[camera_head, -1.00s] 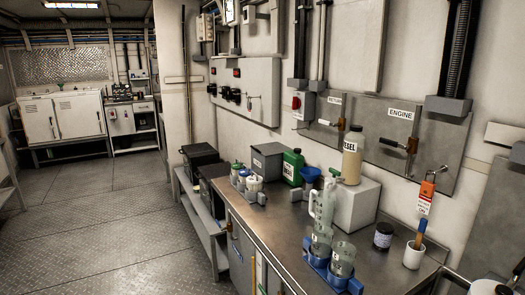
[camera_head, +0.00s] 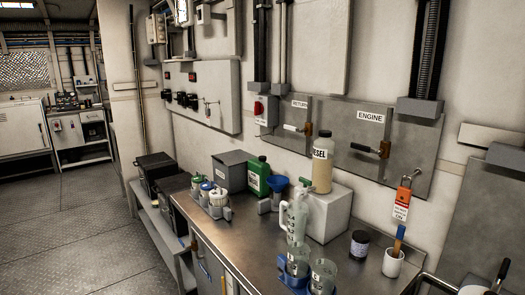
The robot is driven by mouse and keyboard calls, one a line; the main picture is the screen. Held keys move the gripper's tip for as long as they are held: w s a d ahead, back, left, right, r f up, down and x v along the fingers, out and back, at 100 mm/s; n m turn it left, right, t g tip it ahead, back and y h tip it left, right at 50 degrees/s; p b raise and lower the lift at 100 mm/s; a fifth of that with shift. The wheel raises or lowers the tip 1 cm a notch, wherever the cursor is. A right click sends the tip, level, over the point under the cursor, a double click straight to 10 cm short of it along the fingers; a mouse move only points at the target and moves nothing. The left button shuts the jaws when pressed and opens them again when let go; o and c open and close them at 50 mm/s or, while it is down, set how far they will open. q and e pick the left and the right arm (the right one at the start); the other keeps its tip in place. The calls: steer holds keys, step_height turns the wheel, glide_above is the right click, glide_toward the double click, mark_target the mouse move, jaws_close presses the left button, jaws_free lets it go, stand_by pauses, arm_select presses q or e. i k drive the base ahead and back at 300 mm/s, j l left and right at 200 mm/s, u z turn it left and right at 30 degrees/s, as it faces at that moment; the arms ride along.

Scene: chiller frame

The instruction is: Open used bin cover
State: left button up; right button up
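Two dark lidded boxes stand at the left end of the metal counter. The farther black box (camera_head: 155,172) sits on a low grey shelf with its lid down. The nearer black box (camera_head: 176,200) is partly hidden by the counter edge. A grey box (camera_head: 229,170) stands on the counter top behind several small capped jars. No label I can read says which of these is the used bin. Neither of my grippers shows in this view.
The counter (camera_head: 245,243) holds a green jug (camera_head: 258,177), a diesel bottle (camera_head: 322,165), a measuring cylinder (camera_head: 294,218), beakers, a dark jar (camera_head: 359,244) and a white cup (camera_head: 393,263). Valve panels line the wall. The floor (camera_head: 80,220) at the left is clear.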

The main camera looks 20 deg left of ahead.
mark_target(236, 156)
steer(key=i+j+z, duration=0.1)
steer(key=j, duration=0.25)
steer(key=i+j+z, duration=0.1)
steer(key=i+j, duration=0.25)
steer(key=j, duration=0.3)
steer(key=i+j+z, duration=0.15)
steer(key=j, duration=0.25)
steer(key=i+j+z, duration=0.1)
steer(key=j, duration=0.25)
steer(key=i+j+z, duration=0.1)
steer(key=j, duration=0.25)
steer(key=i, duration=0.05)
